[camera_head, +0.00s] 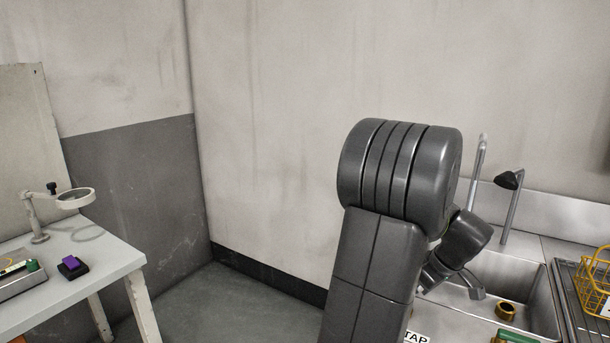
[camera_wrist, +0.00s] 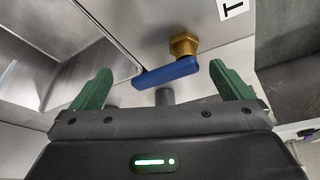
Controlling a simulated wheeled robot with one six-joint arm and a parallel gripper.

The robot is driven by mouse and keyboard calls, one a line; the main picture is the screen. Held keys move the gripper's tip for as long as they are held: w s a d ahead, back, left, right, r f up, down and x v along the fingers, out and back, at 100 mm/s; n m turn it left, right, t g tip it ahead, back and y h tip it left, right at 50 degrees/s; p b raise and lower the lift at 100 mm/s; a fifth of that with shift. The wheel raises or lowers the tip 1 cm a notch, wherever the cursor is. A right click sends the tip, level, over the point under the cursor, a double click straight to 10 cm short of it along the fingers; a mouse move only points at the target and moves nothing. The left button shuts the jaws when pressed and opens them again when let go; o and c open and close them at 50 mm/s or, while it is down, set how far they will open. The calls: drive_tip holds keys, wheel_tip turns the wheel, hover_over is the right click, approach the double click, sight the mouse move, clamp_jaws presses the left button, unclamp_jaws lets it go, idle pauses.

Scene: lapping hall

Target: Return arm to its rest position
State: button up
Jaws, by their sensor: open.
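My gripper (camera_wrist: 160,70) shows in the wrist view with its two green fingers spread wide and nothing held between them. A blue lever handle (camera_wrist: 168,74) on a brass hex fitting (camera_wrist: 184,44) lies in line with the gap between the fingertips; I cannot tell how far beyond them it is. My dark grey arm (camera_head: 385,230) rises in the middle of the head view and bends over toward the sink at the right. The fingers are not clearly visible in the head view.
A steel sink (camera_head: 540,300) holds a brass ring (camera_head: 506,310); a yellow wire basket (camera_head: 596,285) stands right of it. A "TAP" label (camera_head: 416,338) is beside my arm. At left, a white table (camera_head: 110,262) carries a magnifier (camera_head: 75,198) and a purple-topped block (camera_head: 71,263).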

drive_tip(key=m, duration=0.1)
drive_tip(key=s+m+h+p, duration=0.1)
drive_tip(key=m, duration=0.1)
drive_tip(key=shift+r+p, duration=0.15)
drive_tip(key=shift+p, duration=0.15)
drive_tip(key=m+p, duration=0.1)
drive_tip(key=m, duration=0.1)
drive_tip(key=s+m+h+p, duration=0.1)
drive_tip(key=m+p, duration=0.1)
drive_tip(key=shift+t+h, duration=0.3)
drive_tip(key=shift+s+a+m+h+p, duration=0.2)
drive_tip(key=shift+m+h+p, duration=0.1)
drive_tip(key=shift+m+p, duration=0.4)
drive_tip(key=shift+s+a+m+h+p, duration=0.1)
drive_tip(key=shift+s+m+h+p, duration=0.15)
drive_tip(key=shift+m+p, duration=0.45)
drive_tip(key=shift+s+a+m+h, duration=0.15)
drive_tip(key=shift+m+h, duration=0.3)
drive_tip(key=shift+m, duration=0.85)
drive_tip(key=shift+s+a+m, duration=0.1)
drive_tip(key=shift+m, duration=0.2)
